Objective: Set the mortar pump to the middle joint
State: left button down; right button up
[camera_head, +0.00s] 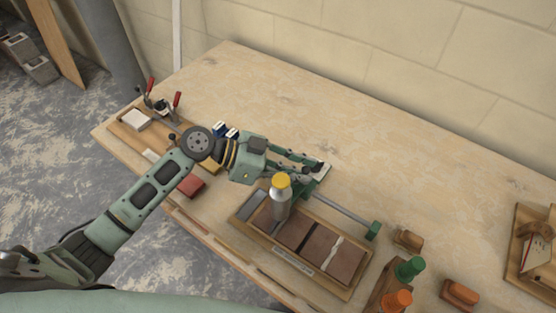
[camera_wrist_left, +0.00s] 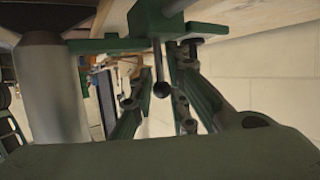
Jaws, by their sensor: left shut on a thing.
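The mortar pump (camera_head: 281,208) is a silver cylinder with a yellow cap. It stands over the left part of a wooden tray (camera_head: 326,286) of brown bricks. A dark joint lies near the tray's middle, and a pale filled joint lies to its right. The pump hides the bricks behind it. A grey rail (camera_head: 345,213) runs behind the tray to a green end block (camera_head: 374,231). My left gripper (camera_head: 318,169) is behind the pump, shut on its green carriage handle. The wrist view shows the cylinder (camera_wrist_left: 50,95) and a ball-ended rod (camera_wrist_left: 159,82) near the fingers. My right gripper is out of view.
A wooden holder (camera_head: 537,246) is at far right. A red block (camera_head: 191,186) and a red-handled clamp (camera_head: 162,103) are at left. The back of the table (camera_head: 300,100) is clear.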

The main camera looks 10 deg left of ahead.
pick_arm(q)
jog(key=s+d, duration=0.2)
jog(key=d, duration=0.5)
jog(key=shift+s, duration=0.35)
jog(key=shift+r, duration=0.1)
jog(key=c, duration=1.9)
grip_release()
jog(key=shift+o, duration=0.2)
jog(key=shift+a, duration=0.15)
jog(key=v, duration=1.1)
jog(key=shift+s+a+r, duration=0.2)
jog(key=shift+a, duration=0.15)
